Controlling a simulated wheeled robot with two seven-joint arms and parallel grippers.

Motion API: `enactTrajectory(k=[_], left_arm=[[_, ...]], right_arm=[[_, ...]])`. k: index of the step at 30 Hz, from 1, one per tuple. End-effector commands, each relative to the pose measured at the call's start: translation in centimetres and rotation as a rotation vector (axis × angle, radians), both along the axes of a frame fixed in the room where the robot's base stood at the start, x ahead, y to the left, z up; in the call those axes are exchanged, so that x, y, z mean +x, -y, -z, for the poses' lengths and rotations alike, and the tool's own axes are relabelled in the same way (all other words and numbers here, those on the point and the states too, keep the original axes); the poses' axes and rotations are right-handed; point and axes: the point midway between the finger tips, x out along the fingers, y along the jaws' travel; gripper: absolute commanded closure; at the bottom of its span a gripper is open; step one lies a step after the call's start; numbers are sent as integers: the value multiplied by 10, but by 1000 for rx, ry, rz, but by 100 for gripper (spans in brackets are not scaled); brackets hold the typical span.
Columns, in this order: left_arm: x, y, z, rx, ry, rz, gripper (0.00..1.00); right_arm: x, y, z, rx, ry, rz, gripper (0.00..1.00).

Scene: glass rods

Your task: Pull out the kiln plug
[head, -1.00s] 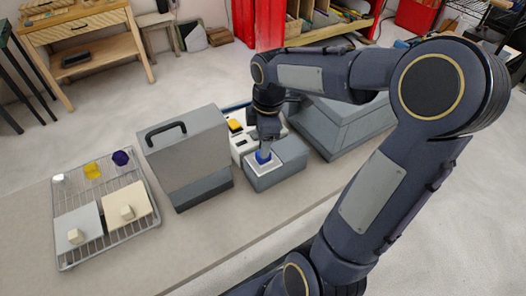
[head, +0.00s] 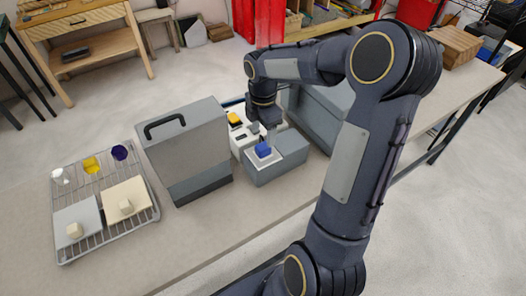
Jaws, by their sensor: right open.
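My right arm reaches across from the right, and its open gripper (head: 268,122) points down behind the grey box, close to a white panel (head: 240,143). The panel carries a yellow piece (head: 234,119) and small dark pieces. I cannot tell for sure which piece is the kiln plug, and the gripper partly hides that area. The grey box (head: 281,160) has a blue button (head: 263,149) on a white plate, apart from the gripper. A grey case with a black handle (head: 185,150) stands left of the panel. My left gripper is not in view.
A wire rack (head: 107,234) at the left holds two pale tiles with small blocks, plus clear, yellow and dark blue pieces. A large grey housing (head: 322,115) stands right of the panel. The front strip of the table (head: 190,240) is clear.

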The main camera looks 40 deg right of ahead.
Motion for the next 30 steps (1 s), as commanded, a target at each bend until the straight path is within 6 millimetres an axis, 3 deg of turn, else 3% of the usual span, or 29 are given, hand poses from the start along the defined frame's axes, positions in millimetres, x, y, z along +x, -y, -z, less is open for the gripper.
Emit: enactTrajectory(k=[1, 6, 13, 30], left_arm=[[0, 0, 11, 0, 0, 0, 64], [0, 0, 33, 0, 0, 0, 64], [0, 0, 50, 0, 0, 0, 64], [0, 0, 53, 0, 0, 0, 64]], right_arm=[[0, 0, 13, 0, -1, 0, 38], [-1, 0, 38, 0, -2, 0, 38], [0, 0, 65, 1, -2, 0, 38], [0, 0, 72, 0, -1, 0, 38]])
